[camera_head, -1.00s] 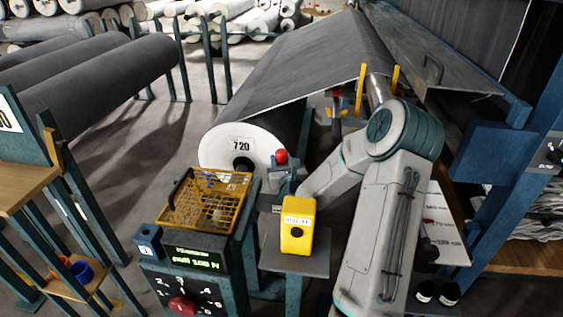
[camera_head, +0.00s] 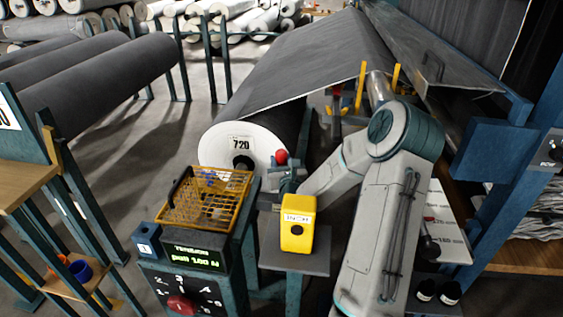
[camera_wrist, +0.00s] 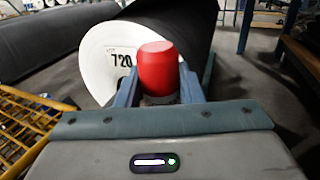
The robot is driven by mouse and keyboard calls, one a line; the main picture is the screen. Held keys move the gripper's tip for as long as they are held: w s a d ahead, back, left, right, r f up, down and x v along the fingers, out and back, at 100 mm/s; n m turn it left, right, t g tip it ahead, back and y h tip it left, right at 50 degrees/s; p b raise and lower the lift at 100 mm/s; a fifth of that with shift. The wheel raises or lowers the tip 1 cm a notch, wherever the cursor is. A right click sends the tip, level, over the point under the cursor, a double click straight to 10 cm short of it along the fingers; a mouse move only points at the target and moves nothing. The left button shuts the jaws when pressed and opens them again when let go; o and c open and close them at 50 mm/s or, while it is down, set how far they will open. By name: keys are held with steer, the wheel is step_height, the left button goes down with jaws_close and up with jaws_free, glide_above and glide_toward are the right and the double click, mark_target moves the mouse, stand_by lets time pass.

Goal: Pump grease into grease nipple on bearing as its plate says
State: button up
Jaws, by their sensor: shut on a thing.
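A red knob-like piece (camera_wrist: 158,68) stands upright between the two fingers of my gripper (camera_wrist: 158,90) in the wrist view. The fingers are shut on it, one on each side. In the head view the red piece (camera_head: 281,157) shows as a small ball above my gripper (camera_head: 287,176), just right of the roll marked 720. I cannot tell what lies under the red piece, as my gripper hides it. I cannot make out a grease nipple, a bearing or a readable plate.
The white-ended roll (camera_head: 238,150) lies behind my gripper. A yellow box (camera_head: 298,222) is close in front, by a grey shelf (camera_head: 318,263). A yellow wire basket (camera_head: 243,184) and a console with a lit green display (camera_head: 195,257) stand left. A blue post (camera_head: 500,215) stands right.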

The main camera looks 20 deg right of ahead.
stand_by(0.4)
steer(key=shift+r+p, duration=0.35)
steer(key=shift+r, duration=0.2)
stand_by(0.3)
steer(key=shift+f+b, duration=0.6)
stand_by(0.9)
steer(key=shift+r, duration=0.15)
steer(key=shift+r+p, duration=0.5)
steer(key=shift+f+b, duration=0.6)
steer(key=shift+f, duration=0.05)
stand_by(1.3)
steer(key=shift+r, duration=0.1)
